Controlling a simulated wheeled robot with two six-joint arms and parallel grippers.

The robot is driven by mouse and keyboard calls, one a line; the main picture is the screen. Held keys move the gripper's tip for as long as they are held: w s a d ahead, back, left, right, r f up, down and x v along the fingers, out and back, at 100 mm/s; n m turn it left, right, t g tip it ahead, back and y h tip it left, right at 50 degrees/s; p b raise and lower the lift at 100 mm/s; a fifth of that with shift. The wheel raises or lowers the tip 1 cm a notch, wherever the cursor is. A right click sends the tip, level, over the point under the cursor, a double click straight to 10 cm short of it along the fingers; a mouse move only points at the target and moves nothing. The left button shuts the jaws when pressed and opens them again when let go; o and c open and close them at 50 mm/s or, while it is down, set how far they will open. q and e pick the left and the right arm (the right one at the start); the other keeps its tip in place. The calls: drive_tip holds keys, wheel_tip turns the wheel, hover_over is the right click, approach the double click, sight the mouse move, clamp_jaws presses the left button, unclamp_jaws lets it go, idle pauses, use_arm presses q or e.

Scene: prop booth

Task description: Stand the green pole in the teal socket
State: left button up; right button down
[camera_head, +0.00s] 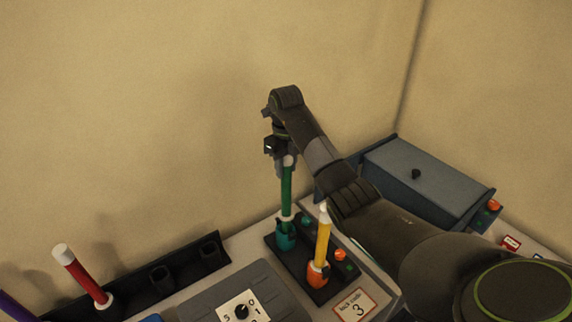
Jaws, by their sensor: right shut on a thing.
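The green pole (287,190) stands upright, with its lower end at the teal socket (286,236). A pale band shows low on the pole just above the socket; I cannot tell how deep the pole sits. My right gripper (286,163) is shut on the pole's white top end, with the arm reaching in from the right. The teal socket is on a black base plate (272,248), beside an orange socket (318,275) that holds a yellow pole (323,242). My left gripper is not in view.
A black rack (190,268) at the left holds a red pole (84,277) and has empty holders. A purple pole (14,306) shows at the left edge. A grey dial box (205,300) is in front. A blue-grey box (425,180) stands behind my right arm.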

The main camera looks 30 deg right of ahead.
sight(286, 180)
drive_tip(key=shift+f+b, duration=1.85)
drive_tip(key=shift+f, duration=0.9)
drive_tip(key=c, duration=0.9)
unclamp_jaws()
drive_tip(key=shift+c, duration=0.2)
